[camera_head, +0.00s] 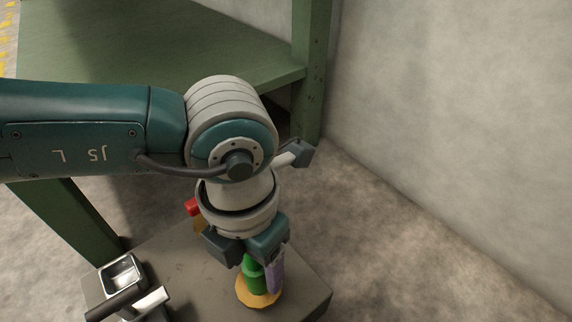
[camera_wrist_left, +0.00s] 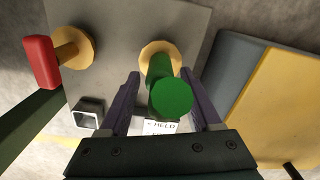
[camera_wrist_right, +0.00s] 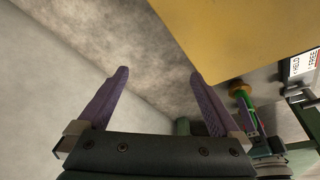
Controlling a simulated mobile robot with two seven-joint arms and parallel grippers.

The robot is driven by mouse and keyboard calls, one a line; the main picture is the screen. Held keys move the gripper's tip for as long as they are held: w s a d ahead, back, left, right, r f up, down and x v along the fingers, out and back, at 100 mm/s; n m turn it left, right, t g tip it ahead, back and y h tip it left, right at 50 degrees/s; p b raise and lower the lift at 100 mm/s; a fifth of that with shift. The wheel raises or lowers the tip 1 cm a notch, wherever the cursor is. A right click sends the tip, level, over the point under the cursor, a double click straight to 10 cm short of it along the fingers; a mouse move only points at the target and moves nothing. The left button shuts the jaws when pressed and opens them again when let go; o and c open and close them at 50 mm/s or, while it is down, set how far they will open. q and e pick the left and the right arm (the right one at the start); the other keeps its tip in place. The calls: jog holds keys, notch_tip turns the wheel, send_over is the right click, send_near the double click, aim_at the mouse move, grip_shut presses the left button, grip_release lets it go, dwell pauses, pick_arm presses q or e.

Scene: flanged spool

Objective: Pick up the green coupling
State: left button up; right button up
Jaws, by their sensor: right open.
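The green coupling (camera_head: 256,277) is a green cylinder on a round yellow-orange flange (camera_head: 257,299) on the grey block top. In the left wrist view the coupling (camera_wrist_left: 171,98) points up towards the camera, between the purple fingers of my left gripper (camera_wrist_left: 161,76). These fingers stand apart with visible gaps beside the coupling. In the head view my left gripper (camera_head: 262,279) reaches down around it and partly hides it. The right wrist view shows the coupling (camera_wrist_right: 243,105) beside the left gripper's fingers. My right gripper (camera_wrist_right: 158,75) is open and empty, well away from it.
A red-ended piece (camera_wrist_left: 40,62) on another yellow-orange flange (camera_wrist_left: 74,47) stands near the coupling. A square metal cup (camera_wrist_left: 88,113) and a label reading HELD (camera_wrist_left: 160,127) are close by. A yellow panel (camera_wrist_left: 285,100) lies to one side. A green bench (camera_head: 150,45) stands behind.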

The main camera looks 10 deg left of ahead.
pick_arm(q)
grip_shut()
dwell(0.3)
dwell(0.8)
